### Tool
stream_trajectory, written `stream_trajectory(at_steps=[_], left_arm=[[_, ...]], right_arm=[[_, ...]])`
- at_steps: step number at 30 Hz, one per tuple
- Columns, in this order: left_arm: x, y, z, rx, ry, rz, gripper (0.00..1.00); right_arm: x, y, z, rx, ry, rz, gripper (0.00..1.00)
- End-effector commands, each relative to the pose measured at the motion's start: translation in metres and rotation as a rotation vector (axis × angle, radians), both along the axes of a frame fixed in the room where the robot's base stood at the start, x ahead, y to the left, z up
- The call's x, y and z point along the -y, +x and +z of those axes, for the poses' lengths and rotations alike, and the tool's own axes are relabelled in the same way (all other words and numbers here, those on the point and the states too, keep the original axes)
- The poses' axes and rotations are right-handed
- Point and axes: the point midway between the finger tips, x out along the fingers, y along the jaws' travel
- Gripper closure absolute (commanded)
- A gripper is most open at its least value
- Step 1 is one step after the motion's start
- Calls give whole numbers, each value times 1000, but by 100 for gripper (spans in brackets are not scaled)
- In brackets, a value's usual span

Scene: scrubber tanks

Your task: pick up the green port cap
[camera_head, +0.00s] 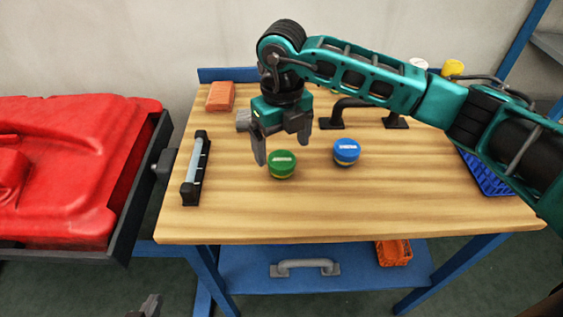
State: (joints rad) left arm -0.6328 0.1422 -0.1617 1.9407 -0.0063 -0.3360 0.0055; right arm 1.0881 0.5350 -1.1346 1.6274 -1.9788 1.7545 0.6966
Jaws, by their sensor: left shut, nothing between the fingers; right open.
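The green port cap (282,164), with a white label on top and a yellow band at its base, sits on the wooden tabletop (380,215). My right gripper (283,148) reaches in from the right and points down. It is open and empty, just above and slightly behind the green cap; I see no grip on it. My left gripper (149,306) shows only as a small part at the bottom edge, shut and empty, well away from the cap.
A blue cap (346,152) stands right of the green one. A black-ended fixture with a clear tube (196,168) lies at left, an orange block (220,97) behind it. Black handle (352,110) and blue basket (484,174) are further right. A red tank (75,165) stands left. The front tabletop is clear.

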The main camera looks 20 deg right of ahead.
Motion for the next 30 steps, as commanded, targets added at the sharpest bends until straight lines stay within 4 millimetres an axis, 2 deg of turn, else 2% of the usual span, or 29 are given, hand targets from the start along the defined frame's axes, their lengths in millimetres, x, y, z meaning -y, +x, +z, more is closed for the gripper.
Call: stream_trajectory(at_steps=[5, 12, 15, 23, 30], left_arm=[[0, 0, 1, -1, 0, -1, 100], [1, 1, 4, 2, 0, -1, 100], [1, 4, 5, 7, 0, -1, 100], [1, 7, 7, 14, -1, -2, 100], [1, 6, 7, 13, 0, -2, 100]], right_arm=[[0, 1, -12, -2, 0, 1, 8], [2, 7, -47, -3, 1, 1, 8], [3, 7, -56, -2, 0, 2, 8], [3, 8, -59, 1, 1, 2, 8], [3, 8, -59, 0, 1, 2, 30]])
